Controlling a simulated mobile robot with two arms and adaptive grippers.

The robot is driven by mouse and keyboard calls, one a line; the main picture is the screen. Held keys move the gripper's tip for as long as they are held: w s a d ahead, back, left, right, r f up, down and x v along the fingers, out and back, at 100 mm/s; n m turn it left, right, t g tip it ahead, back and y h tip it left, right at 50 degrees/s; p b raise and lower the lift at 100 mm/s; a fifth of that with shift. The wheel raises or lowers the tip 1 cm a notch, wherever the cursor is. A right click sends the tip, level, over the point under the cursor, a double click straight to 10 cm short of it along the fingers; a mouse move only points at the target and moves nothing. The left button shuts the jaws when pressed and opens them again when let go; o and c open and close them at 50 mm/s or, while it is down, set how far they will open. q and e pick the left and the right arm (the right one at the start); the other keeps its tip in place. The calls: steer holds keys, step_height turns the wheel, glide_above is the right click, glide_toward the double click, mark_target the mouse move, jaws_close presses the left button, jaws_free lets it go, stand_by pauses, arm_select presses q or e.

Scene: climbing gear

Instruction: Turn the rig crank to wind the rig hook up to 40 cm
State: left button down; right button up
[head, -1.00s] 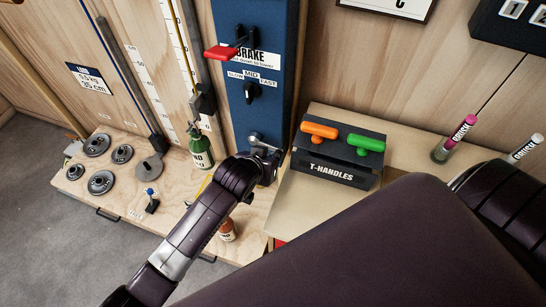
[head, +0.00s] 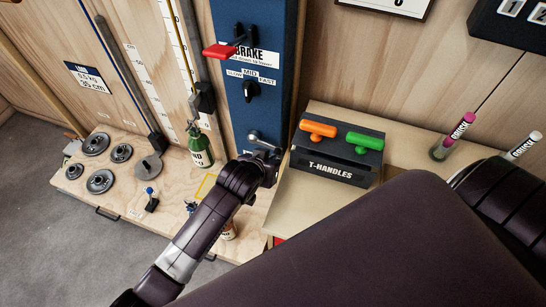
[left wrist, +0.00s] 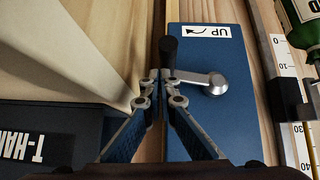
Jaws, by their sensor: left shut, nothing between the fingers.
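The rig is an upright blue panel (head: 258,110) in the head view. Its grey crank (head: 255,137) sits low on the panel. In the left wrist view the crank arm (left wrist: 205,80) points left to a black handle (left wrist: 168,50), beside an UP label. My left gripper (left wrist: 163,77) is shut and empty, its fingertips close to the handle's base; I cannot tell if they touch. In the head view my left gripper (head: 266,156) is at the crank and partly hidden by its wrist. A dark slider (head: 204,98) and a green bottle (head: 199,145) are by the scale; the hook itself is unclear.
A T-HANDLES box (head: 336,160) with orange and green handles stands just right of the crank. A red brake lever (head: 220,51) and a speed knob (head: 250,91) are above it. Weight discs (head: 99,181) lie at left. Brush holders stand at far right.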

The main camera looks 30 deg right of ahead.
arm_select(q)
steer(key=shift+s+f, duration=0.15)
steer(key=shift+f, duration=0.45)
steer(key=shift+s+f, duration=0.15)
steer(key=shift+f, duration=0.4)
